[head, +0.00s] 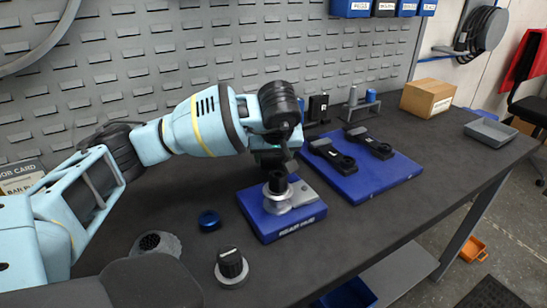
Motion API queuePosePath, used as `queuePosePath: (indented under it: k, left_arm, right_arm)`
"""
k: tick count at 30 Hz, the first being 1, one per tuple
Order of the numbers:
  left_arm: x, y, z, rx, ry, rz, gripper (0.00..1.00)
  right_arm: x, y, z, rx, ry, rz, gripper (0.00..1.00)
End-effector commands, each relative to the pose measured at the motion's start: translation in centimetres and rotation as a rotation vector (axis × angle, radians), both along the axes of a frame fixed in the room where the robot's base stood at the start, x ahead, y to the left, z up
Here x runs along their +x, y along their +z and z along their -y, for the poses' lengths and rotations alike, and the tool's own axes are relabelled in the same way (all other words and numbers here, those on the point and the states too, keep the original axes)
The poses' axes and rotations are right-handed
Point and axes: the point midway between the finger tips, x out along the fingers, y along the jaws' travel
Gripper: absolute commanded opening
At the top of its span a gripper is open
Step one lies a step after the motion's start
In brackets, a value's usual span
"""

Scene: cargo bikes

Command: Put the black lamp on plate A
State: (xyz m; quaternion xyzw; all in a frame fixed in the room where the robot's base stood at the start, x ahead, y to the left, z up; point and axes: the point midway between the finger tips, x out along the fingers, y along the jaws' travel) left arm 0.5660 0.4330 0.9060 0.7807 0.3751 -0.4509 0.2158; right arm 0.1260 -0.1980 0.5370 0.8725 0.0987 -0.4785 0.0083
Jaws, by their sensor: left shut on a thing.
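My left gripper (276,170) points down over a blue block (262,222) with a white label on its front, too small to read surely. It is shut on a dark upright piece (277,184), whose lower end meets a silver round part (278,204) on the block. I cannot tell whether the piece rests there or hangs just above, nor whether it is the black lamp. A similar black-topped piece with a grey round base (232,266) stands at the front of the bench. No plate marked A can be read. My right gripper is out of view.
A blue mat (400,178) with two black long parts (333,156) lies right of the block. A blue cap (209,220) and a grey round piece (158,242) lie to the left. A cardboard box (427,98) and grey tray (490,132) stand farther right. The right front bench is clear.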

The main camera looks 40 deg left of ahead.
Motion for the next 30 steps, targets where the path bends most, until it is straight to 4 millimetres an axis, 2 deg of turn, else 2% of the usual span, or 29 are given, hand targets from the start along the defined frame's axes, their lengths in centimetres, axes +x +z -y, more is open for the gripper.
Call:
queuePosePath:
  k: [3,14,15,19,20,30]
  left_arm:
    - [0.0,-0.86,-0.03,0.001,0.0,0.002,0.35]
    - [-0.01,-1.2,-0.02,0.001,0.0,0.002,0.35]
    - [-0.01,-1.22,-0.02,0.0,0.0,0.002,0.61]
    - [-0.01,-1.17,-0.02,0.001,0.0,0.002,0.78]
    - [-0.01,-1.17,-0.02,0.0,0.0,0.002,0.81]
    - [0.0,-0.78,-0.02,0.0,0.001,0.003,0.81]
  right_arm:
    - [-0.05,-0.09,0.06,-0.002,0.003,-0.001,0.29]
    - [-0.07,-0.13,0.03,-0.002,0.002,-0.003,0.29]
    - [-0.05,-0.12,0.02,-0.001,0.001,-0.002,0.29]
    - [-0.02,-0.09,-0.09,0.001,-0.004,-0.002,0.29]
    - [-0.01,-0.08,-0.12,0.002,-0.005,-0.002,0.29]
    - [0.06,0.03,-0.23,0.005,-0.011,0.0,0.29]
